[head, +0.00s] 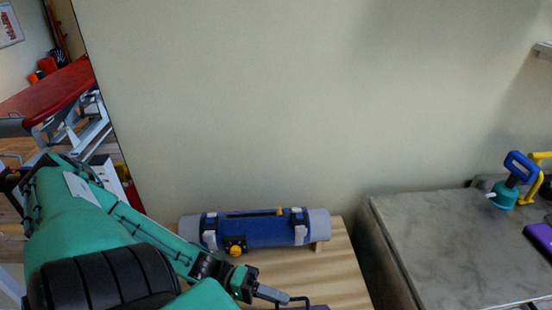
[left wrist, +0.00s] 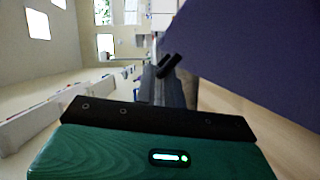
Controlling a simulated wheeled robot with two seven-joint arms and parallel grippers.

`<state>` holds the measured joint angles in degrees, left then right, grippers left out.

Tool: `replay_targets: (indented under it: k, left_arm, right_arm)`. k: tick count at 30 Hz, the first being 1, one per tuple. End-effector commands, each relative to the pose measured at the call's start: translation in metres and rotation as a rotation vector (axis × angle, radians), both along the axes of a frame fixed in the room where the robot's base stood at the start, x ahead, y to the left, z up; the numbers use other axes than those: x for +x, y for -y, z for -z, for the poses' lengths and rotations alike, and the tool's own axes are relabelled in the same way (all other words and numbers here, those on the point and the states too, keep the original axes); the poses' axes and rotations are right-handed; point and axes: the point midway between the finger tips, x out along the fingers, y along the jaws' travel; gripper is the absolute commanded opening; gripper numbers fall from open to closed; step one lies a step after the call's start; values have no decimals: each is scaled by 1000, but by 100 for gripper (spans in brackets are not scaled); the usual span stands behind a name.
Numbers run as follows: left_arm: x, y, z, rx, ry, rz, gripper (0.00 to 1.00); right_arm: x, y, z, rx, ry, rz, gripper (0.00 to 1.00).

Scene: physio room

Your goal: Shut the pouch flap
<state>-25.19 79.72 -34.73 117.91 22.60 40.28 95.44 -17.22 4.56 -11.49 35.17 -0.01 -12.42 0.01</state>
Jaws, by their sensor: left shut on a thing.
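My left gripper (head: 272,294) reaches in low at the bottom of the head view, over the front of the wooden table. Its jaws are shut on a dark loop (head: 298,300) on a purple panel (head: 318,307), which looks like the pouch flap. The head view cuts off most of this panel. In the left wrist view the panel (left wrist: 255,50) is large, flat and tilted, and the dark loop (left wrist: 168,66) is at its edge. The rest of the pouch is hidden, and I cannot tell how far the flap stands open. My right gripper is not in view.
A grey roll in a blue carrier (head: 265,230) lies at the back of the wooden table (head: 345,270), against the wall. A grey-topped bench (head: 450,240) on the right bears a teal-and-blue tool (head: 505,195) and a purple block (head: 540,237). A red treatment table (head: 55,92) is far left.

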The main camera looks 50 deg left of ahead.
Motion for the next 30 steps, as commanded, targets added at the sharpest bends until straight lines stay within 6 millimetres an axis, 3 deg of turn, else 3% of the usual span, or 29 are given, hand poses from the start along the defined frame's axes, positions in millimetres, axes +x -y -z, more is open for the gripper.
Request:
replay_targets:
  k: [1, 15, 21, 30]
  left_arm:
    - [-2, 3, -10, 33, 26, -1, 0]
    - [-18, 23, -5, 375, 299, -2, 0]
    - [-23, 29, 1, 497, 393, -2, 0]
    - [-27, 34, 9, 610, 485, -2, 0]
  right_arm:
    - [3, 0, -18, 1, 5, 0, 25]
    - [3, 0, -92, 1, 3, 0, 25]
    - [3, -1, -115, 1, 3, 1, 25]
    - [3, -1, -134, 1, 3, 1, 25]
